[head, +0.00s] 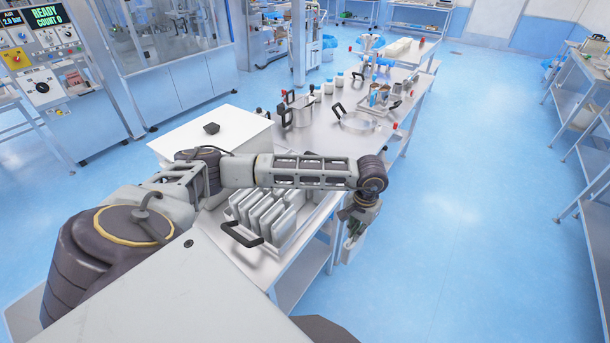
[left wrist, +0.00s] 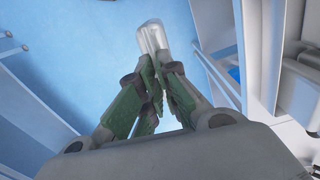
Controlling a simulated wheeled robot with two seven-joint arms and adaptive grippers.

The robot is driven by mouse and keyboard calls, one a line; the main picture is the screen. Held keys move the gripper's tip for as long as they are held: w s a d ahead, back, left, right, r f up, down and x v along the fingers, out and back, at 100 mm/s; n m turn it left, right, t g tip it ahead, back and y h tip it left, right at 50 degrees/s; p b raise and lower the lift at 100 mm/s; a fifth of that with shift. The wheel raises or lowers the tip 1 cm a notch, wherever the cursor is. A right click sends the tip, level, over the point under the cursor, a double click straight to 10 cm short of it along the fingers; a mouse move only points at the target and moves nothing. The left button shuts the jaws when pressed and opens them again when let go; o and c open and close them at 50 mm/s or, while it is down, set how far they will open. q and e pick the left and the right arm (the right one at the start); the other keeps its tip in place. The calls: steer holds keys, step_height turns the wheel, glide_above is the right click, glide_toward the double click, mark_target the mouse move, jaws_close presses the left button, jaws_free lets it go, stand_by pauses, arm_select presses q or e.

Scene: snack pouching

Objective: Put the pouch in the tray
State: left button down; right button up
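A silvery pouch (head: 352,249) hangs below my left gripper (head: 355,226), past the right edge of the steel table and above the floor. In the left wrist view, the green fingers of the gripper (left wrist: 158,82) are closed together on the near end of the pouch (left wrist: 152,37). The tray (head: 254,240) is on the table to the left of the gripper, with a black handle at its near end. Several pale pouches (head: 268,213) stand upright in a row in it. My left arm crosses above and hides its far part. My right gripper is not in view.
The steel table (head: 325,103) runs away from me with pots, a pan (head: 357,121) and bottles farther back. A white box (head: 225,127) with a dark object on top stands left of the table. Blue floor on the right is clear up to shelves (head: 585,120).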

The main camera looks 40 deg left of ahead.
arm_select(q)
steer(key=a+r+m+b, duration=0.3)
steer(key=a+r+m, duration=0.7)
steer(key=m, duration=0.7)
steer(key=a+r+m+b, duration=0.4)
steer(key=a+r+m, duration=0.6)
steer(key=m, duration=0.7)
steer(key=shift+w+a+r+m, duration=0.2)
steer(key=shift+w+a+m, duration=0.25)
steer(key=shift+a, duration=0.25)
steer(key=shift+f, duration=0.15)
